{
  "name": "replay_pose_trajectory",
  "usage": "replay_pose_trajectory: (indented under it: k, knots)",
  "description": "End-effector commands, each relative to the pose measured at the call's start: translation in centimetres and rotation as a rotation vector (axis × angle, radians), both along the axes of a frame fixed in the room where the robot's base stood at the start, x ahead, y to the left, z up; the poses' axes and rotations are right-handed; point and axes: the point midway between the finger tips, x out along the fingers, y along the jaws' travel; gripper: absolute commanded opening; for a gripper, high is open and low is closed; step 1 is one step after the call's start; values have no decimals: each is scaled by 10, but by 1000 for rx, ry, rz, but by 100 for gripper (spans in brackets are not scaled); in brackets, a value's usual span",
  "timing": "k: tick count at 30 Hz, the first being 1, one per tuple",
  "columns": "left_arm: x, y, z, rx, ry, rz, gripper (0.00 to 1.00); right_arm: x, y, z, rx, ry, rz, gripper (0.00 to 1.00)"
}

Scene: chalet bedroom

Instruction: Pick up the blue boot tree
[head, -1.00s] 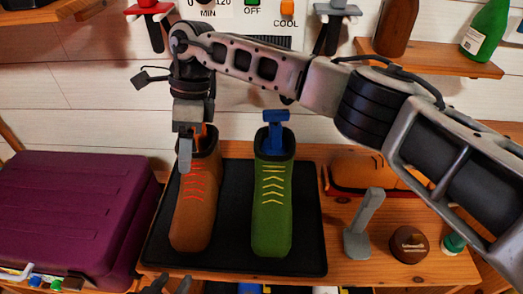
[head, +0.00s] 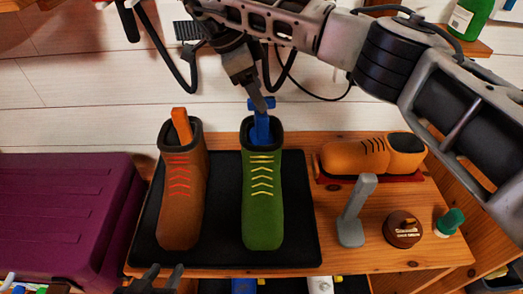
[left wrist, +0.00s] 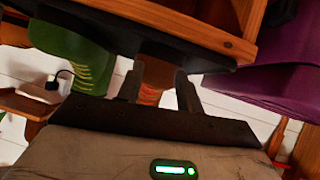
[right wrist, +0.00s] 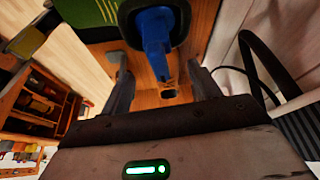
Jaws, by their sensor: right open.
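The blue boot tree (head: 261,127) stands in the top opening of the green boot (head: 262,205), its T-shaped handle sticking up. My right gripper (head: 260,103) is at that handle, pointing down and covering part of it. In the right wrist view the blue boot tree (right wrist: 155,40) shows ahead, between the lines of the spread fingers (right wrist: 160,85); I cannot tell whether they touch it. My left gripper (head: 162,275) is low at the front edge, with its fingers apart and empty; they also show in the left wrist view (left wrist: 160,92).
A brown boot (head: 182,205) with an orange boot tree (head: 181,125) shares the black tray (head: 222,240). A purple case (head: 65,215) is at left. A grey upright tool (head: 354,210), a round brown tin (head: 402,229) and orange shoes (head: 355,155) are at right.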

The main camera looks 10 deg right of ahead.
Motion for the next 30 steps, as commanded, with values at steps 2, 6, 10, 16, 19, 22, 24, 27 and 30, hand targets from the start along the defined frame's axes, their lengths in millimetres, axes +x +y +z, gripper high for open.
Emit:
replay_pose_trajectory:
  k: [2, 6, 10, 16, 19, 22, 24, 27, 30]
  knots:
    - [0, 0, 0, 1, 1, 1, 36, 0, -2, -4, 1, 0, -1, 62]
    - [-1, 1, 2, 4, 3, 1, 36, -1, -9, -20, 0, 5, -2, 62]
    - [-2, 1, 1, 10, 8, 1, 36, -1, -17, -38, 0, 3, -2, 62]
    - [-3, 2, -4, 16, 18, 0, 36, -1, -21, -50, 1, 0, 1, 62]
    - [-3, 2, -3, 16, 17, -1, 36, -1, -21, -50, 1, 0, 1, 62]
    - [-1, 2, -3, 16, 13, -1, 36, -1, -21, -50, 1, 0, 0, 54]
    - [0, 2, -2, 16, 9, -1, 36, -1, -21, -50, 1, 0, 0, 34]
    - [1, 2, 0, 16, 6, 0, 36, -1, -21, -50, 1, 0, 0, 6]
    - [1, 1, 1, 15, 6, 0, 36, -1, -21, -49, 1, -1, 0, 0]
